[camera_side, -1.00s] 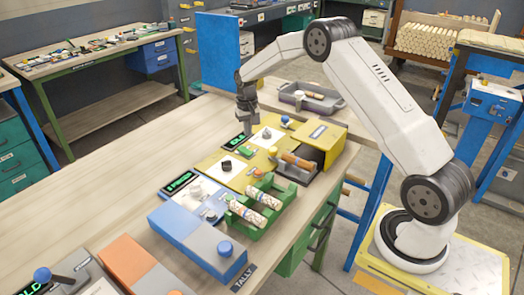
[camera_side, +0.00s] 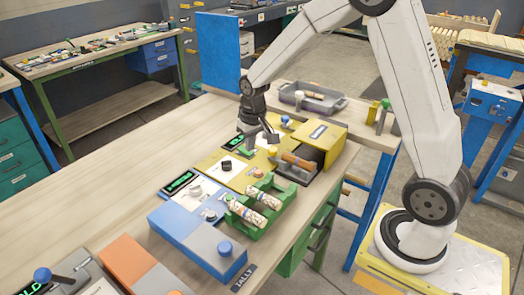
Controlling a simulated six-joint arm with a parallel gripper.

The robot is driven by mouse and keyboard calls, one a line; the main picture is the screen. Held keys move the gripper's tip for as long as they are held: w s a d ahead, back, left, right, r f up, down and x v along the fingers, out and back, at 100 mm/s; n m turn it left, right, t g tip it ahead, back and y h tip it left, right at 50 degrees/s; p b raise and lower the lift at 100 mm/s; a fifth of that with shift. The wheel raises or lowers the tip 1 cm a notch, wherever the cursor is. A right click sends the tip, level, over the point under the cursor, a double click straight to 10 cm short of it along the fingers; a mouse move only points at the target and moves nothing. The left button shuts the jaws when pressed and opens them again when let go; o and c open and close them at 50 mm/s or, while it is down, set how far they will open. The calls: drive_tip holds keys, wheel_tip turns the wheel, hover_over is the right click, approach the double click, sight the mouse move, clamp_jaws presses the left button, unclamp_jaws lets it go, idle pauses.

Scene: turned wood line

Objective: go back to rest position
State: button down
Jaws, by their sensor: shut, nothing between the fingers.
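My gripper (camera_side: 259,134) hangs fingers down over the back part of the yellow station (camera_side: 210,160), close to its dark knob and green-lit display. It holds nothing, and its fingers are small and dark in this view. I cannot tell its exact height above the station. My forearm slopes down to it from the upper right, and my elbow is cut off at the top edge.
A brown turned piece (camera_side: 297,160) lies by the yellow housing (camera_side: 319,138). A green rack (camera_side: 278,206) holds two patterned cylinders. A blue and grey box (camera_side: 175,222) and an orange box (camera_side: 128,256) stand nearer. A grey tray (camera_side: 337,104) is behind. The bench's left is clear.

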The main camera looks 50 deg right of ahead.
drive_tip(key=s+a+n, duration=0.1)
drive_tip(key=s+a, duration=0.2)
drive_tip(key=s, duration=0.4)
drive_tip(key=s+a+n+t, duration=0.1)
drive_tip(key=s+a, duration=0.3)
drive_tip(key=s, duration=0.4)
drive_tip(key=shift+s+n, duration=0.3)
drive_tip(key=shift+n, duration=0.2)
drive_tip(key=shift+r, duration=0.1)
